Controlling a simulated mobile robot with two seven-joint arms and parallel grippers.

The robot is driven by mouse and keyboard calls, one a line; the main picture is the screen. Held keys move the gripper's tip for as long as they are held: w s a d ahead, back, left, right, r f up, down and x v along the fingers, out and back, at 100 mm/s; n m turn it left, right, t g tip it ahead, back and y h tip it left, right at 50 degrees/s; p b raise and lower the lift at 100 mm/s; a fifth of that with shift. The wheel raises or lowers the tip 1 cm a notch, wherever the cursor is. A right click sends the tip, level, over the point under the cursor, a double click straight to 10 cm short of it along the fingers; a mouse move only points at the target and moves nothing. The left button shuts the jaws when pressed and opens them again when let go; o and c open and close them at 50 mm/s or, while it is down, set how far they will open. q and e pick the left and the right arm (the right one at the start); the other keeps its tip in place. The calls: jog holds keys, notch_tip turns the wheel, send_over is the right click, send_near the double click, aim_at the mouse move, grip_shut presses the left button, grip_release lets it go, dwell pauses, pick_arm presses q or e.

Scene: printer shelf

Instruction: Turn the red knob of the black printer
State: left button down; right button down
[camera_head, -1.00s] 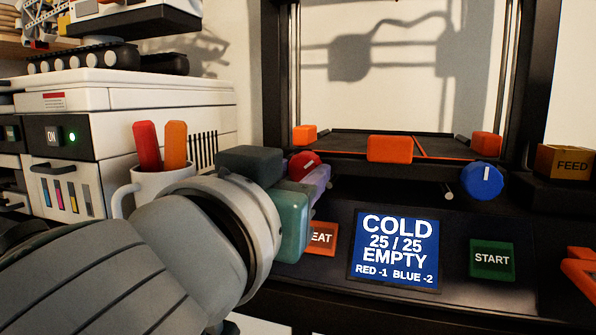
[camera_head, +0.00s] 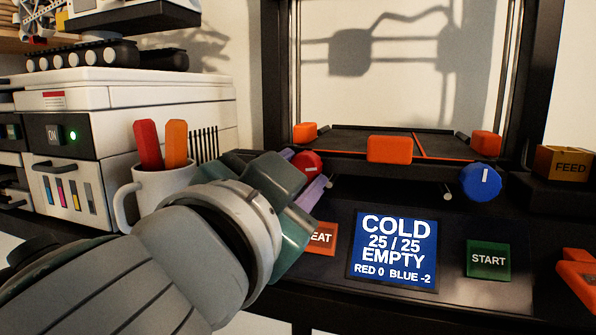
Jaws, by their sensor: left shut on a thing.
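The black printer (camera_head: 345,195) stands at the right with an open frame above its bed. Its red knob (camera_head: 307,165) is at the left of the front, partly hidden by my gripper. My left gripper (camera_head: 300,172) reaches in from the lower left, rolled, and its purple-tipped fingers are shut on the red knob. The screen (camera_head: 393,249) reads COLD, 25 / 25, EMPTY, RED 0, BLUE -2. The blue knob (camera_head: 481,181) is at the right, with its white mark near upright. My right gripper is not in view.
A white mug (camera_head: 158,190) with red and orange handles stands left of my gripper, close to it. The HEAT button (camera_head: 322,238) is partly covered. A START button (camera_head: 488,260), FEED box (camera_head: 565,163) and white printer (camera_head: 140,112) are also near.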

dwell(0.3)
pick_arm(q)
jog(key=shift+c, duration=2.3)
grip_release()
